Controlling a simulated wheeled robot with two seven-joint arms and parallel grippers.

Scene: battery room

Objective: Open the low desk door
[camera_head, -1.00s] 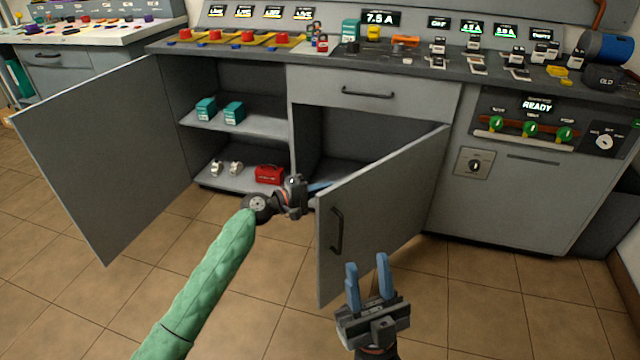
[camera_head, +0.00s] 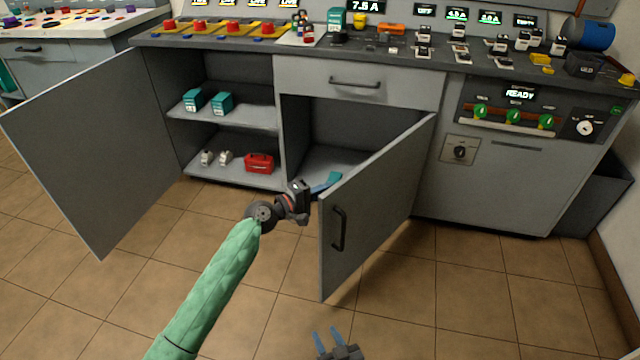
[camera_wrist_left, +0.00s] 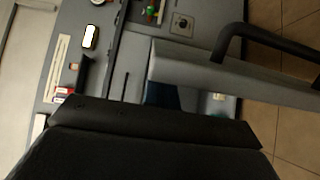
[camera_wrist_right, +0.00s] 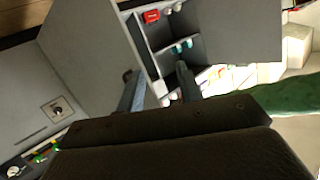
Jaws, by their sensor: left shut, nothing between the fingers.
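The low desk door (camera_head: 378,205) is grey, with a black handle (camera_head: 339,229) on its outer face. It stands ajar, hinged on its right side, its free edge toward me. Its edge and handle also show large in the left wrist view (camera_wrist_left: 225,72). My left gripper (camera_head: 330,181) is shut and empty, its blue fingers at the inner side of the door near the free edge. I cannot tell whether they touch it. My right gripper (camera_head: 327,339) is open and empty, low in front of the door; its spread fingers also show in the right wrist view (camera_wrist_right: 158,88).
Another grey door (camera_head: 95,150) stands wide open at the left. Shelves beside it hold teal boxes (camera_head: 207,101) and a red box (camera_head: 259,163). A closed drawer (camera_head: 355,82) sits above the opening. The tiled floor (camera_head: 480,290) at the right front is clear.

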